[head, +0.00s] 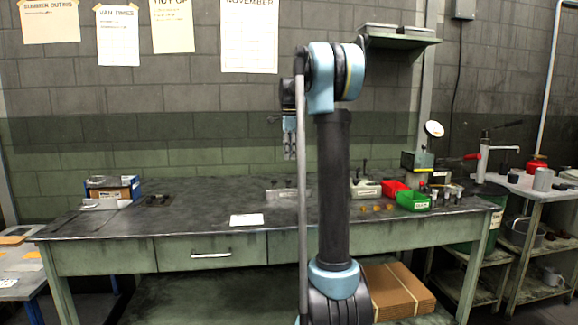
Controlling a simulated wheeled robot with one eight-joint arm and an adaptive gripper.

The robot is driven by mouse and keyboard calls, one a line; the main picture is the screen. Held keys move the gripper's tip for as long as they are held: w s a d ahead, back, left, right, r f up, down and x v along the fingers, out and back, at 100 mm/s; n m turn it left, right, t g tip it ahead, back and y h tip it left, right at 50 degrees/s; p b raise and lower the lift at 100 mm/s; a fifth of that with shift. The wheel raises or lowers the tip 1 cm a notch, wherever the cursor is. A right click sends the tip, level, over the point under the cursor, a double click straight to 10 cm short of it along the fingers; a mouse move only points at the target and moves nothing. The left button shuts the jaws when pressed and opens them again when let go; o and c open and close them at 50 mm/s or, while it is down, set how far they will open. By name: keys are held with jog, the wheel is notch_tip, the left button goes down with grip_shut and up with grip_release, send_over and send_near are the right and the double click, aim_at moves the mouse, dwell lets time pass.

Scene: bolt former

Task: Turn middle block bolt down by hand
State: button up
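My arm rises in front of the workbench (110,222) and hides part of its middle. My gripper (290,156) hangs fingers down above the back of the bench, left of my upright arm link. Its fingers look close together, but the view is too small to tell whether they are open or shut. A low grey block (280,195) lies on the bench below the gripper, partly hidden by my arm. A light block with small upright parts and a label (366,190) stands just right of my arm. I cannot make out which is the middle block or its bolt.
A red bin (393,188) and a green bin (413,201) stand at the right, near small brass-coloured pieces (377,208). A white sheet (247,220) lies at the front. Boxes (112,187) stand at the left. A wall shelf (398,40) hangs at upper right.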

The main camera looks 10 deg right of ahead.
jog(key=shift+r, duration=0.8)
notch_tip(320, 180, up, 5)
jog(key=n, duration=3.5)
send_over(288, 181)
jog(key=w, duration=0.1)
jog(key=f, duration=1.7)
jog(key=shift+d, duration=0.2)
